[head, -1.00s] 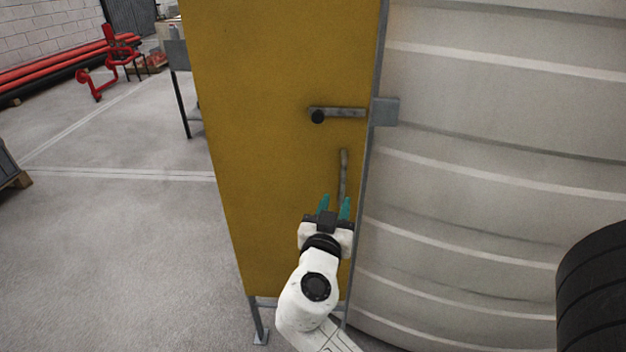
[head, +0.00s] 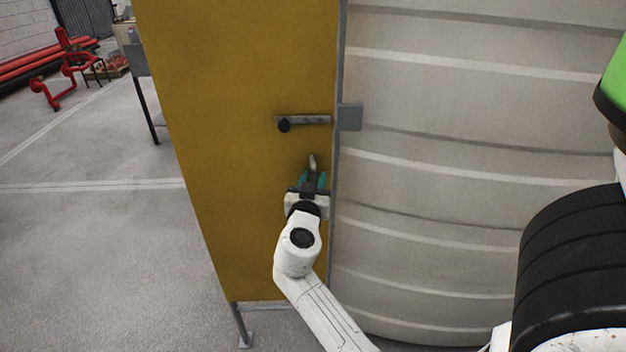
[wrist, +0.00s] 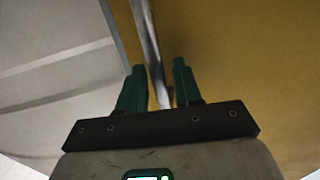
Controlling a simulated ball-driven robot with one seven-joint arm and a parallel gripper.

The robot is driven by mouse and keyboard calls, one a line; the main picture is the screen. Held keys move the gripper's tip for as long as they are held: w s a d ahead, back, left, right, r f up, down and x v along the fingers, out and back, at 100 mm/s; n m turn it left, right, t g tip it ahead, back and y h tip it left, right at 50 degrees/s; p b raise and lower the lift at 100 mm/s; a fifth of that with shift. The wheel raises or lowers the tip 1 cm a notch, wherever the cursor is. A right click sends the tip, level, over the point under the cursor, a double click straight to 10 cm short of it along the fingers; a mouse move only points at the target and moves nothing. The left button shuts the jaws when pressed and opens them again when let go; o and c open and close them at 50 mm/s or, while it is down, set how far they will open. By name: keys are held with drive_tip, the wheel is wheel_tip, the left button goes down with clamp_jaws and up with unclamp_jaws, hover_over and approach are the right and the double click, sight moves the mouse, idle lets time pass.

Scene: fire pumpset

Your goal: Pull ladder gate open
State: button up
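The ladder gate is a tall yellow panel (head: 230,150), standing upright in the head view. A vertical metal handle (head: 312,163) is on it near its right edge, below a horizontal latch bar (head: 305,120) with a dark knob. My gripper (head: 312,180) is at the lower part of the vertical handle. In the wrist view the handle (wrist: 150,45) runs between the two green fingers of my gripper (wrist: 158,80). Gaps show on both sides of the handle, so the fingers are open around it. The palm hides the handle's lower end in the head view.
A large pale ribbed tank (head: 450,130) stands close on the right of the gate. A grey bracket (head: 350,117) sticks out at the gate's right edge. Open concrete floor (head: 90,240) lies to the left, with red pipework (head: 65,65) far back.

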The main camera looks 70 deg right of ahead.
drive_tip(key=shift+c, duration=0.3)
clamp_jaws()
drive_tip(key=shift+a, duration=0.1)
